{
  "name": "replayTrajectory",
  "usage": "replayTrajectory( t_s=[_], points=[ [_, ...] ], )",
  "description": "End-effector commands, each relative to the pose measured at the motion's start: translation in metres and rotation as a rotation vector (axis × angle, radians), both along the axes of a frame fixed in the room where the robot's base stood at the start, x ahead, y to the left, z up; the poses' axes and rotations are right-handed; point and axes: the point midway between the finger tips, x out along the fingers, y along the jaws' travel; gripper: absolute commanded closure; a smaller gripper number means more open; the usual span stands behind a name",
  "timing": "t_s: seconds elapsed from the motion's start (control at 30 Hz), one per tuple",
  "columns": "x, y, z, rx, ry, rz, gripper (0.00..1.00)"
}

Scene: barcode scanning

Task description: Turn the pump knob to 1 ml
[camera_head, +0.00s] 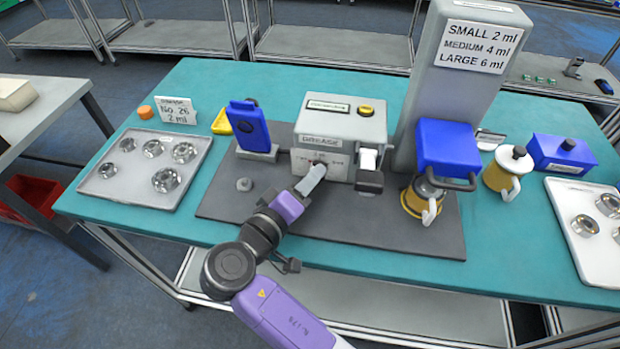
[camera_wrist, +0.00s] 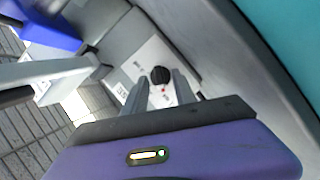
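The pump is a grey box (camera_head: 358,126) labelled "GREASE" on the dark mat in the middle of the table. Its black knob (camera_wrist: 160,75) sits on a white dial plate (camera_wrist: 153,62) with a red mark beside the knob. I cannot tell whether the fingers touch the knob. The dial's small numbers are too blurred to read.
A blue scanner-like device (camera_head: 249,126) stands left of the pump, and a blue-topped machine (camera_head: 448,148) stands at right. A tray of metal rings (camera_head: 108,190) is at far left, another (camera_head: 583,248) at far right. The mat's front (camera_head: 390,228) is clear.

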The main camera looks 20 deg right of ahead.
Motion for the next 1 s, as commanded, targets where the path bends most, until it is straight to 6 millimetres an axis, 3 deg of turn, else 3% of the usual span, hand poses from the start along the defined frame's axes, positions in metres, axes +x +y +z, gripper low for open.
replayTrajectory(
  t_s=[0.27,0.7,1.0],
  points=[
    [-0.002,0.004,0.001,0.001,-0.002,0.002,0.67],
    [-0.037,0.055,0.012,0.001,-0.002,0.002,0.67],
    [-0.043,0.064,0.015,0.001,-0.001,0.000,0.67]
  ],
)
